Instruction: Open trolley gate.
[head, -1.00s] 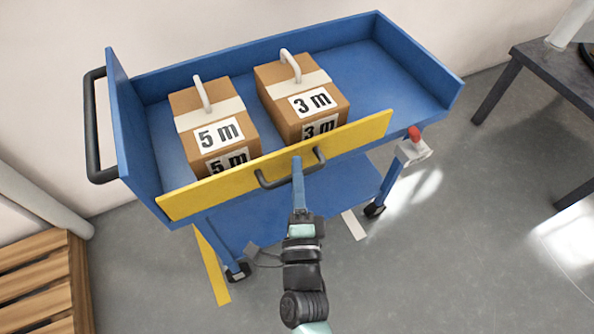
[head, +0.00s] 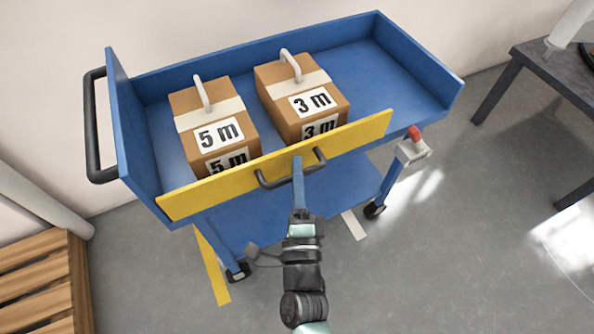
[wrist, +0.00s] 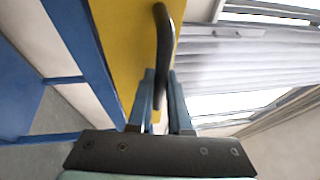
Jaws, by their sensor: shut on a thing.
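The blue trolley (head: 415,88) has a yellow gate (head: 215,190) along its near side. The gate stands upright, closing that side. A dark bar handle (head: 270,184) is fixed to the gate's outer face. The fingertips partly hide the handle's middle in the head view.
Two cardboard boxes, marked 5 m (head: 190,105) and 3 m (head: 270,75), stand inside the trolley behind the gate. A red-topped part (head: 414,133) is at the trolley's right corner. A wooden pallet (head: 40,275) lies at left, a dark table (head: 560,75) at right. Floor in front is clear.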

